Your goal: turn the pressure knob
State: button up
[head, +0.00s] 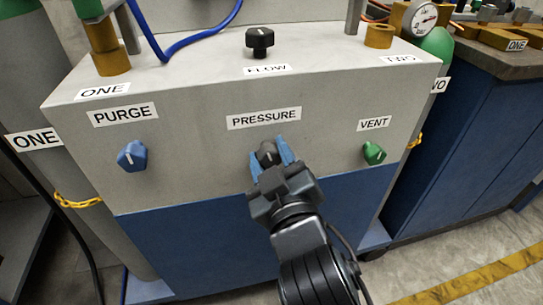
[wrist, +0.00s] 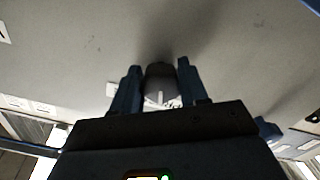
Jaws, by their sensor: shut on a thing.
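The pressure knob (head: 267,153) is black and sits on the grey front panel under the white PRESSURE label (head: 264,118). My gripper (head: 271,156) is at the knob, with one blue finger on each side of it, shut on it. In the wrist view the dark knob (wrist: 160,84) stands between the two blue fingers of my gripper (wrist: 160,92), and a pale mark line shows on its face. The lower part of the knob is hidden by my gripper in the head view.
A blue PURGE knob (head: 132,156) is on the left of the panel and a green VENT knob (head: 374,153) on the right. A black FLOW knob (head: 260,41) stands on the top. A blue hose (head: 188,42) and brass fittings are behind. A blue cabinet (head: 470,140) stands at right.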

jog(key=shift+f, duration=0.2)
jog(key=o, duration=1)
jog(key=shift+r, duration=0.1)
jog(key=shift+p+v, duration=0.55)
jog(key=shift+v, duration=3.35)
